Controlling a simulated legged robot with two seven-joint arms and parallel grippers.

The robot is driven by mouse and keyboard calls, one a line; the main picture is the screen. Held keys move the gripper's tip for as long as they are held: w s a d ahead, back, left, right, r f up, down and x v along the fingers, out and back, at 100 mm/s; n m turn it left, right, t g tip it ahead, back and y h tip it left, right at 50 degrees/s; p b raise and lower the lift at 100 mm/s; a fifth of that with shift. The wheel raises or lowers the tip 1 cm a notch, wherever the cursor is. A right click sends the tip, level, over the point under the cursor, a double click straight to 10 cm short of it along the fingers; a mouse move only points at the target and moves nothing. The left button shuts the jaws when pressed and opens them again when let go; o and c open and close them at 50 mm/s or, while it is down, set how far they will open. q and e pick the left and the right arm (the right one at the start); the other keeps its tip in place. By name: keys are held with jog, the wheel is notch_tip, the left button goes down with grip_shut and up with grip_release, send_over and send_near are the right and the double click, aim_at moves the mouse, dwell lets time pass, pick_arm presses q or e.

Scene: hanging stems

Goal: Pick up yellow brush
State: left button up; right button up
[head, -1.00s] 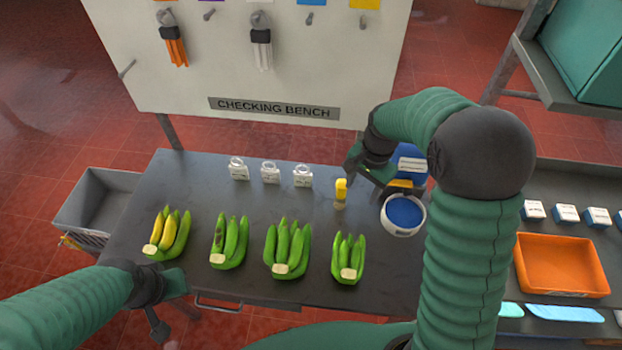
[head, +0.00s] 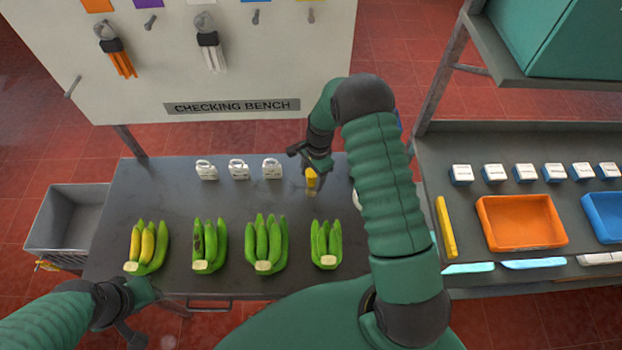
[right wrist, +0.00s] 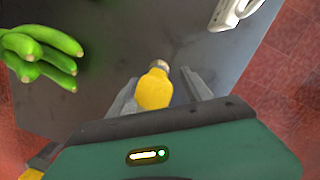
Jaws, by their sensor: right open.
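The yellow brush (head: 311,179) stands on the dark bench, right of the white tags, its pale lower end toward the bench top. In the right wrist view its yellow handle (right wrist: 154,92) lies between the two grey fingers of my right gripper (right wrist: 165,92), with a pale end beyond it. My right gripper (head: 311,166) is open and right at the brush; I cannot tell whether either finger touches it. My left gripper (head: 138,308) is low at the left, in front of the bench, away from the brush; its jaw opening is unclear.
Several banana bunches (head: 268,245) line the bench's front. White tags (head: 238,168) stand behind them. A grey bin (head: 68,222) is at the left. At the right are an orange tray (head: 521,222) and a yellow bar (head: 446,227). My right arm partly hides a white-rimmed tub.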

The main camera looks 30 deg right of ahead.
jog(key=shift+s+f, duration=0.2)
jog(key=shift+f, duration=0.35)
jog(key=shift+s+f, duration=0.15)
jog(key=shift+f, duration=0.35)
jog(key=shift+a+f, duration=0.15)
jog(key=shift+w+a, duration=0.2)
jog(key=shift+a, duration=0.15)
jog(key=shift+c, duration=0.5)
jog(key=shift+a, duration=0.2)
jog(key=c, duration=0.5)
jog(key=shift+d, duration=0.15)
jog(key=c, duration=0.5)
jog(key=shift+d, duration=0.15)
grip_shut()
jog(key=shift+d, duration=0.15)
